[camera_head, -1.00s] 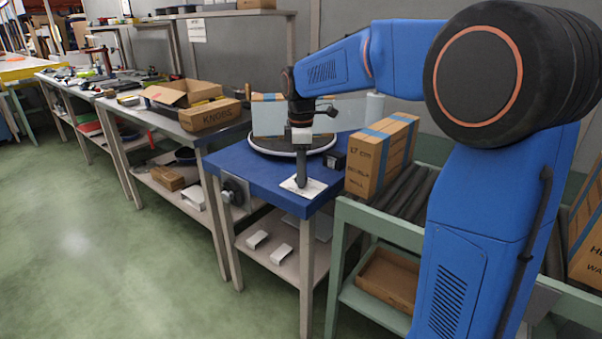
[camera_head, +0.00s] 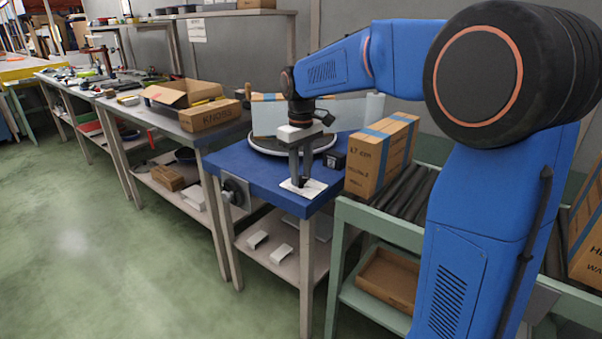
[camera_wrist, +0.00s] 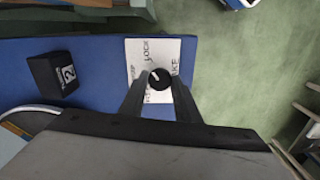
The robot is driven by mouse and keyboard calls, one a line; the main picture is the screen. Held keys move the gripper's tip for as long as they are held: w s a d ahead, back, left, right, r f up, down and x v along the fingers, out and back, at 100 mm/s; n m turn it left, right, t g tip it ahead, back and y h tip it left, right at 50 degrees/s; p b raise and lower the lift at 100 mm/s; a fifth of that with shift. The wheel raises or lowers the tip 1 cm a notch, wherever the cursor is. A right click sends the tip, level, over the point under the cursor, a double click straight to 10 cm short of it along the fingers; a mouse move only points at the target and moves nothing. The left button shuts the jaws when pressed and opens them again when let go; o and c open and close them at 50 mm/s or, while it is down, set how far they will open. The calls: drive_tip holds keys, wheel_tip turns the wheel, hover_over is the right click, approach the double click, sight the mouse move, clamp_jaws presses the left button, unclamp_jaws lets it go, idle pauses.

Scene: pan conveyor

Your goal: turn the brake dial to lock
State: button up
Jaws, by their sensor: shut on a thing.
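The brake dial (camera_wrist: 161,80) is a small round black knob with a white pointer mark. It sits on a white plate (camera_wrist: 175,48) with printed words, among them LOCK. The plate also shows at the front corner of the blue table in the head view (camera_head: 315,187). My gripper (camera_wrist: 159,83) points down over the plate and is shut on the dial, one finger on each side. The pointer's exact direction is too small to read with certainty. In the head view my gripper (camera_head: 301,182) hides most of the dial.
The blue table (camera_head: 250,178) carries a round turntable (camera_head: 268,151) with a pale panel behind my gripper. A black block marked 2 (camera_wrist: 52,78) lies near the plate. A cardboard box (camera_head: 380,158) stands close at right on the roller conveyor (camera_head: 408,195).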

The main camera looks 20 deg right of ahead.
sight(301, 177)
drive_tip(key=shift+m, duration=0.6)
drive_tip(key=o, duration=1)
drive_tip(key=shift+o, duration=0.2)
wheel_tip(301, 177, up, 18)
drive_tip(key=shift+f, duration=0.25)
